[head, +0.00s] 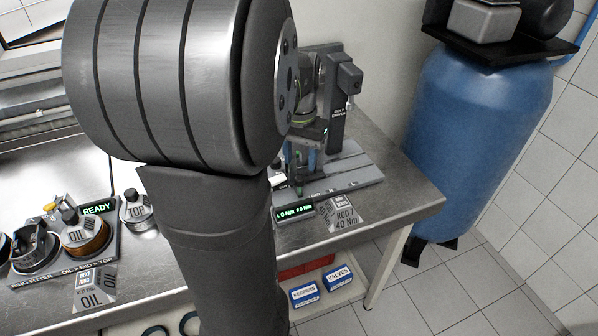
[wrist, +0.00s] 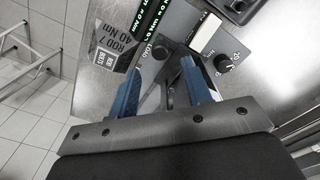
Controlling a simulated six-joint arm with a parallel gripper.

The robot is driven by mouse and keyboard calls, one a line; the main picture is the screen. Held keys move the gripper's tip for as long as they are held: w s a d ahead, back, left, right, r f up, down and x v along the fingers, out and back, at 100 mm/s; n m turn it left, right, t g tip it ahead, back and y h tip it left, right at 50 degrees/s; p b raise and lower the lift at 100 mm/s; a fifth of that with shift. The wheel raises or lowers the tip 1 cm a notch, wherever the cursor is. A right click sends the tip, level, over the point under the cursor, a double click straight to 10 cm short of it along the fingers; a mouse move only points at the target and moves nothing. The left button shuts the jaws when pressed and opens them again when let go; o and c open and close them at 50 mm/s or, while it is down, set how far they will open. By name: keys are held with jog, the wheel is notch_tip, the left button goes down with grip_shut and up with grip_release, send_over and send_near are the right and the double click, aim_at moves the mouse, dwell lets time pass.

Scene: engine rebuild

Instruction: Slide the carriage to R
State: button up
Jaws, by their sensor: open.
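My gripper (wrist: 160,66) is open in the wrist view, its two blue fingers spread over a metal plate marked "LOAD" (wrist: 154,50). A dark narrow part (wrist: 168,88) shows between the fingers; I cannot tell whether it belongs to the carriage. A white block (wrist: 205,32) and a black round knob (wrist: 222,63) lie to the right of the fingers. In the head view my gripper (head: 301,165) is low over the bolt driver station (head: 352,170), partly hidden by my arm. The carriage and an R mark cannot be made out for sure.
The bolt driver's upright column (head: 338,115) stands close behind my gripper. A lit display (head: 294,212) and a "ROD 7 40 Nm" card (head: 343,216) are in front. The ring fitter tray (head: 108,222) is at left. A blue tank (head: 475,130) stands beyond the bench's right end.

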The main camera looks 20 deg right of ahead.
aim_at(300, 177)
jog(key=shift+f, duration=2.8)
grip_shut()
